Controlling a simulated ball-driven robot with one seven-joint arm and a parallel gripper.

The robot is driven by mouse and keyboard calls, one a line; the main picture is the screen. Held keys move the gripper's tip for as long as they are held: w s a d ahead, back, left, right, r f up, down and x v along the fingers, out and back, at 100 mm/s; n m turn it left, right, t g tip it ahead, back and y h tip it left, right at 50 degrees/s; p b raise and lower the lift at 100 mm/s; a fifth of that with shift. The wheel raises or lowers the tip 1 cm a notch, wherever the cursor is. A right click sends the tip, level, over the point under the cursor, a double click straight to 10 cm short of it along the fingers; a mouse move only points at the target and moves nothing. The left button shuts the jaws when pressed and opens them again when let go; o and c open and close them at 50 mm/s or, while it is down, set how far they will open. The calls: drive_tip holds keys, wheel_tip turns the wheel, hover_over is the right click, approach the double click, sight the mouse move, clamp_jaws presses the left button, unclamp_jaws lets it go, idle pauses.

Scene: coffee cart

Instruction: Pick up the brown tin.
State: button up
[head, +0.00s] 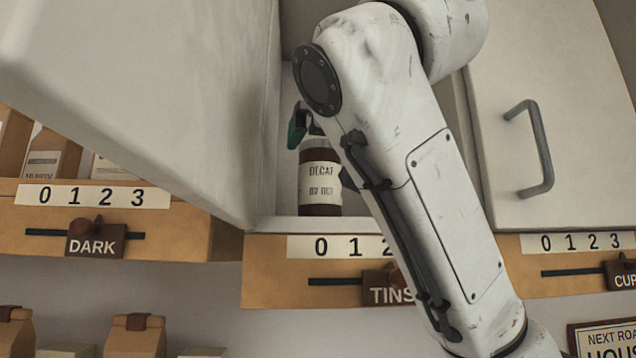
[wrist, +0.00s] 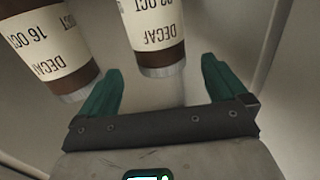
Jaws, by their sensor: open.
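A brown tin (head: 320,180) with a cream DECAF label stands upright on the cabinet shelf in the head view, its right side partly hidden by my arm. In the wrist view two brown DECAF tins appear upside down: one tin (wrist: 155,32) near the middle, ahead of the gap between my fingers, and a second tin (wrist: 48,42) at the left, outside my left-hand finger. My gripper (wrist: 160,66) is open and empty, its teal fingers apart. In the head view my gripper (head: 300,126) shows only in part, near the top of the tin; my arm hides the rest.
An open cabinet door (head: 150,90) stands left of the tin, and a closed door with a grey handle (head: 540,150) is at the right. Below is a wooden rail with a TINS slider (head: 388,294). A DARK slider (head: 95,240) and paper bags are at the left.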

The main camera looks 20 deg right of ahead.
drive_tip(key=shift+w+d+f+p, duration=0.15)
drive_tip(key=shift+w+p, duration=0.55)
drive_tip(key=shift+w, duration=1.2)
drive_tip(key=shift+w+d+f+p, duration=0.15)
drive_tip(key=shift+w+p, duration=0.55)
drive_tip(key=shift+w, duration=1.15)
drive_tip(key=shift+r, duration=0.15)
drive_tip(key=c, duration=1.3)
